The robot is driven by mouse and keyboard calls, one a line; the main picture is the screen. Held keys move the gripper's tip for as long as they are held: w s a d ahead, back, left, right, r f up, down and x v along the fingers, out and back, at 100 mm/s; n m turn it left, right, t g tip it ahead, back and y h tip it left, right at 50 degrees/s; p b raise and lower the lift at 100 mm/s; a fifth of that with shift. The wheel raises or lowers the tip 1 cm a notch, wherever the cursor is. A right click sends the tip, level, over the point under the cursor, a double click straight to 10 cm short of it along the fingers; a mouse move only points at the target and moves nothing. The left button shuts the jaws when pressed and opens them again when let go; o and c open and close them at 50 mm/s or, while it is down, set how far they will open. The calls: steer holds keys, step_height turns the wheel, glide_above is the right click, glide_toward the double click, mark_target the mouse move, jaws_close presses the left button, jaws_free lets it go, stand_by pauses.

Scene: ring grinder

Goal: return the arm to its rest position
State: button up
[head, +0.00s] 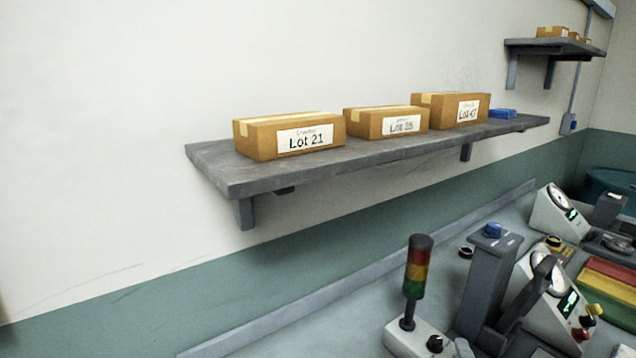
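Neither my arm nor my gripper shows in the head view, so I cannot see the arm's pose or whether the gripper is open or shut. The view is tilted and takes in a wall shelf above a machine worktop.
A grey shelf (215,166) holds boxes marked Lot 21 (262,139) and others, plus a blue item (502,114). Below, the worktop (330,335) carries a red-yellow-green signal tower (417,268), a grey post with a blue top (484,280) and dial gauges (560,212). A smaller shelf (530,45) hangs upper right.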

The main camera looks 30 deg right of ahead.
steer(key=s+a+r+m+t+y, duration=0.1)
steer(key=s+a+m+t+y, duration=0.25)
steer(key=a, duration=0.55)
steer(key=s+a+m+t+y, duration=0.2)
steer(key=s+a+m+y, duration=0.15)
steer(key=a, duration=0.55)
steer(key=s+a+m+g+y, duration=0.1)
steer(key=s+a+y, duration=0.2)
steer(key=s+a, duration=0.4)
steer(key=s, duration=0.7)
steer(key=shift+s+f+m+y, duration=0.15)
steer(key=shift+m+y, duration=0.25)
steer(key=shift+g, duration=0.25)
